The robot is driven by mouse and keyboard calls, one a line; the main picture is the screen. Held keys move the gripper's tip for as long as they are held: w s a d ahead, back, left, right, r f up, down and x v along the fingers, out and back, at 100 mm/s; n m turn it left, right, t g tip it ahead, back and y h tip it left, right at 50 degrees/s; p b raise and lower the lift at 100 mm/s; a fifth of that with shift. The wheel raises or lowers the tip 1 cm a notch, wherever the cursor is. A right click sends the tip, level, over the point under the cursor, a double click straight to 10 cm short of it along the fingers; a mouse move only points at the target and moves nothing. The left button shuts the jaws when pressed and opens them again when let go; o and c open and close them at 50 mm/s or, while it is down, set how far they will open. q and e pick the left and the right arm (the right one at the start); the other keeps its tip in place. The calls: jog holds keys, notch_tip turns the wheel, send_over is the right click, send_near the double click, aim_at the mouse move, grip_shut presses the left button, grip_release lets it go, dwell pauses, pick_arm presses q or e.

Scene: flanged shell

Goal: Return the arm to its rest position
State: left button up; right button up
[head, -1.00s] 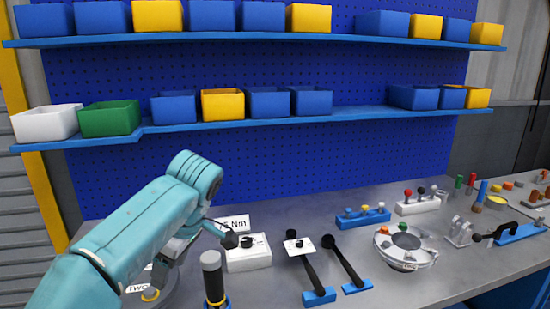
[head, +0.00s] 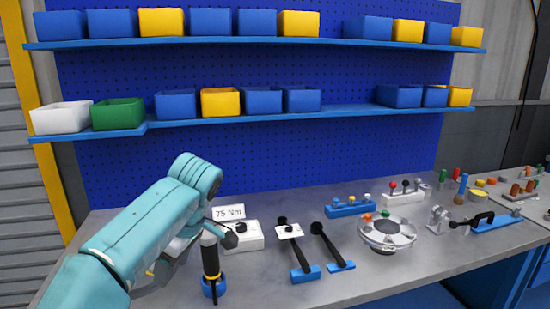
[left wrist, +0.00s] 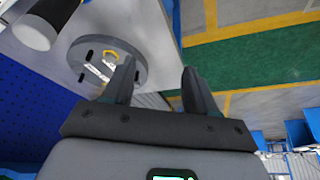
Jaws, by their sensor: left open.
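My left arm reaches in from the lower left of the head view, bent at a teal elbow above the bench. My left gripper (left wrist: 158,85) is open in the left wrist view, with two dark fingers apart and nothing between them. In the head view the gripper (head: 160,272) is mostly hidden by my arm. A round grey disc (left wrist: 131,52) with dark slots and a yellow loop lies beyond the left finger in the wrist view. My right gripper is in neither view.
An upright black tool with a pale top (head: 211,262) stands close beside my arm. A white box (head: 243,237), a "75 Nm" sign (head: 229,212), black-handled tools and a round grey flanged part (head: 387,236) share the bench (head: 400,275). Bins line the shelves behind.

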pick_arm(q)
jog(key=d+f+m+h, duration=0.2)
jog(key=f+m, duration=0.1)
jog(key=f, duration=0.6)
jog(key=s+d+f+m+g+h+p, duration=0.1)
jog(key=d+f+m, duration=0.15)
jog(key=f, duration=0.65)
jog(key=d+f+m+h, duration=0.15)
jog(key=f+m, duration=0.25)
jog(key=f, duration=0.6)
jog(key=s+f+m+h, duration=0.1)
jog(key=s+f, duration=0.3)
jog(key=s, duration=0.4)
jog(key=s+d+f+m+h+p, duration=0.1)
jog(key=s+f, duration=0.4)
jog(key=s, duration=0.3)
jog(key=s+f+m+h, duration=0.1)
jog(key=s+f, duration=0.4)
jog(key=s, duration=0.4)
jog(key=shift+d+f+h, duration=0.25)
jog(key=shift+d+h, duration=0.1)
jog(key=shift+d, duration=0.05)
